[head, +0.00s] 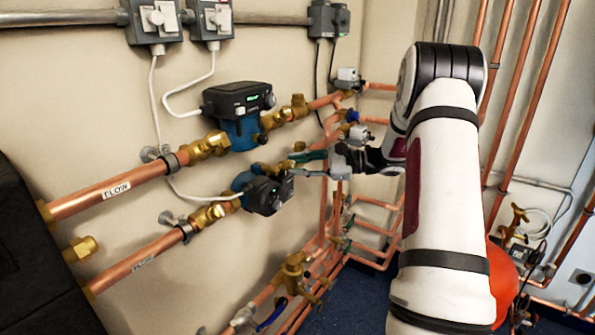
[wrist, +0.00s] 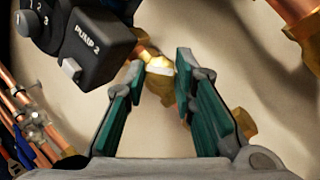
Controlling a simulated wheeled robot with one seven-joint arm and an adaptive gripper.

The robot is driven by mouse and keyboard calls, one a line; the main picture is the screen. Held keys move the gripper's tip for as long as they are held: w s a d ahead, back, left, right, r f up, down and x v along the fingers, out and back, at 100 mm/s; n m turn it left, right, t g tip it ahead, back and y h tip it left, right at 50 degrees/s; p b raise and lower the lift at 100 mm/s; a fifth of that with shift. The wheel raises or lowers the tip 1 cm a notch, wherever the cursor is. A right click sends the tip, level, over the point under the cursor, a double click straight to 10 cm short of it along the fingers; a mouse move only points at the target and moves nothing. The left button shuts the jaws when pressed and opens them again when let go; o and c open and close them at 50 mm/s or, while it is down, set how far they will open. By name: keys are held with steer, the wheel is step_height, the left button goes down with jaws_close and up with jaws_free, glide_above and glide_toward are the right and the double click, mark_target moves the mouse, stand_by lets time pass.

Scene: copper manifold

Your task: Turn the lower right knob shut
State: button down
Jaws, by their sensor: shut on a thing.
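My gripper (head: 302,164) reaches in from the right, at the right side of the lower pump (head: 264,193). In the wrist view my gripper (wrist: 160,76) has its two teal-padded fingers around a small brass knob (wrist: 158,63) with a pale face, beside the black pump box marked PUMP 2 (wrist: 98,45). The fingers stand apart by about the knob's width. Brass pipe fitting shows behind the right finger. In the head view the knob is mostly hidden by the fingers, and its turn angle cannot be told.
The upper pump (head: 238,112) and its brass valve (head: 298,106) sit above on the FLOW pipe (head: 110,190). Copper pipes and grey actuators (head: 360,134) crowd behind my gripper. A brass valve with a blue lever (head: 272,314) is below.

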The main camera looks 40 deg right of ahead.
steer(key=n+g, duration=0.2)
steer(key=n, duration=0.1)
steer(key=n+g+b, duration=0.1)
steer(key=n, duration=0.2)
steer(key=shift+w+d+r+g, duration=0.1)
steer(key=shift+w+r+g, duration=0.1)
steer(key=shift+g, duration=0.2)
steer(key=n+g+h, duration=0.1)
steer(key=n, duration=0.2)
steer(key=n+g, duration=0.2)
steer(key=shift+w+r+n+h, duration=0.1)
steer(key=shift+r+n+h, duration=0.1)
steer(key=shift+n+h, duration=0.2)
steer(key=c, duration=1.6)
jaws_free()
steer(key=v, duration=1.2)
